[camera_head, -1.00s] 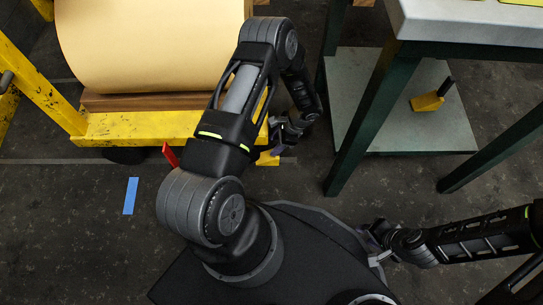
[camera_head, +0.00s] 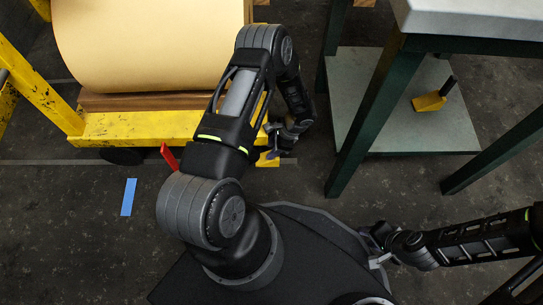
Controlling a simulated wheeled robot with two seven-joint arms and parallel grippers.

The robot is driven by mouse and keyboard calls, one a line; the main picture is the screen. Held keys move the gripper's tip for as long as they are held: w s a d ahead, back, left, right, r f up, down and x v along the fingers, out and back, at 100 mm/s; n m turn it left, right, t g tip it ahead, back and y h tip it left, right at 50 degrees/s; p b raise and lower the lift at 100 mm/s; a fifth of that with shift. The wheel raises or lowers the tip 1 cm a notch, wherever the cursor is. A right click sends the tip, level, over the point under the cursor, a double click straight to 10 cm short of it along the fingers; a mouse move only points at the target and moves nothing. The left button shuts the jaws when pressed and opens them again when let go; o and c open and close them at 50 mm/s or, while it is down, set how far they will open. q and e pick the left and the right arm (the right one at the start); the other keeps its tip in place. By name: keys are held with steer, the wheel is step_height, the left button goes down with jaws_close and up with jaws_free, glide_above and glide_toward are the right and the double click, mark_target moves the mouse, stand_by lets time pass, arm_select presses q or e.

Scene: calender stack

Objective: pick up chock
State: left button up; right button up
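A yellow chock (camera_head: 429,102) with a black handle sits on the lower shelf of the green table at the right. Another yellow piece, which looks like a chock (camera_head: 267,160), lies on the floor by the front right corner of the yellow frame; my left arm partly hides it. My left gripper (camera_head: 284,143) is just above and beside this piece. Its fingers are small and dark, and I cannot tell whether they are open or touching it. My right gripper (camera_head: 375,248) is low beside my base, away from both yellow pieces, with its fingers apart and nothing visible between them.
The yellow frame (camera_head: 150,127) carries a large beige roll (camera_head: 150,45) at the upper left. A red part (camera_head: 169,157) shows in front of it. The green table's leg (camera_head: 365,125) stands right of my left gripper. Blue tape (camera_head: 128,197) marks the clear floor at left.

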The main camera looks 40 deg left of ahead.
arm_select(q)
jaws_close()
stand_by(1.1)
